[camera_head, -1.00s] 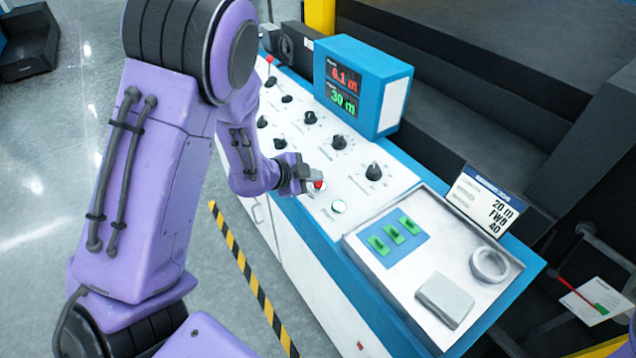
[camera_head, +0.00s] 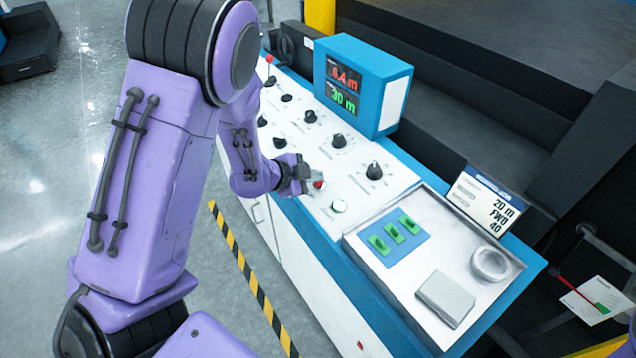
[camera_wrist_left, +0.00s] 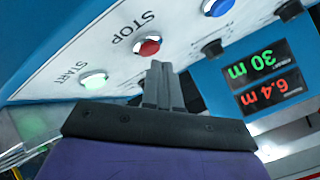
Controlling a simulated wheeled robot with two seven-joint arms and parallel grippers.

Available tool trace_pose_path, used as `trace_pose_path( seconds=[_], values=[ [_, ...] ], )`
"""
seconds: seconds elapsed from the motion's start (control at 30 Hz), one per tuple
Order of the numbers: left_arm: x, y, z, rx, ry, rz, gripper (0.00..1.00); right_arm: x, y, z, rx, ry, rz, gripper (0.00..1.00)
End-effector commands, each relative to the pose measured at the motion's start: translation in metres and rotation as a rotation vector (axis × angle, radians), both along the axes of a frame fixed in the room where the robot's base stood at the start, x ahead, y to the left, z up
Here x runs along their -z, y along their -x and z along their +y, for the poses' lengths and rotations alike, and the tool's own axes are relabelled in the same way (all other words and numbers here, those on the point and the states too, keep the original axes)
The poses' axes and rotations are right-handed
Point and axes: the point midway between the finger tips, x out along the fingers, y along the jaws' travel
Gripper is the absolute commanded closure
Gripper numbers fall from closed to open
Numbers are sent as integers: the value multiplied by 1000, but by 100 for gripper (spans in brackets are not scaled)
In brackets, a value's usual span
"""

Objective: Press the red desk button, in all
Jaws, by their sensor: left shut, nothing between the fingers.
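The red button (camera_head: 319,184) sits on the near edge of the white control panel (camera_head: 312,208). In the left wrist view the red button (camera_wrist_left: 148,46) has a pale ring and the word STOP beside it. My left gripper (camera_head: 312,174) is shut and empty, right at the red button. In the left wrist view its fingertips (camera_wrist_left: 158,66) are just short of the button's face in the picture; I cannot tell whether they touch it. The START button (camera_head: 339,206) is beside it; it glows pale green in the left wrist view (camera_wrist_left: 94,80). My right gripper is not in view.
Black knobs (camera_head: 374,171) stand on the panel beyond the button. A blue display box (camera_head: 362,85) reads 6.4 m and 30 m. A tray (camera_head: 398,272) with green pieces, a grey block (camera_head: 445,299) and a ring (camera_head: 490,264) lies to the right.

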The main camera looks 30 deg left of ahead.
Motion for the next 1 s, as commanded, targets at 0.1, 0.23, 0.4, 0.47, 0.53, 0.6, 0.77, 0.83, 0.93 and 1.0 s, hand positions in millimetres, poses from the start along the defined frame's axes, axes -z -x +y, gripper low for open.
trace_pose_path(
  seconds=[0.1,0.23,0.4,0.47,0.53,0.6,0.77,0.83,0.93,1.0],
  values=[
    [3,-1,0,0,0,0,100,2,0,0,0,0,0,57],
    [2,0,0,0,0,0,100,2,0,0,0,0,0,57],
    [3,-1,0,0,0,0,100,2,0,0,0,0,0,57],
    [4,-1,0,0,0,0,100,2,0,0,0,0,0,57],
    [5,-1,0,0,0,0,100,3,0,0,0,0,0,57],
    [5,-1,0,0,0,0,100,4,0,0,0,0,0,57],
    [7,-1,0,0,0,0,100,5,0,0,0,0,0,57],
    [8,-1,-1,0,0,0,100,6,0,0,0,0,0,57],
    [9,-1,-1,0,0,0,100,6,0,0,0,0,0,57],
    [10,-2,-1,1,0,1,100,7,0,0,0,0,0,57]
  ],
)
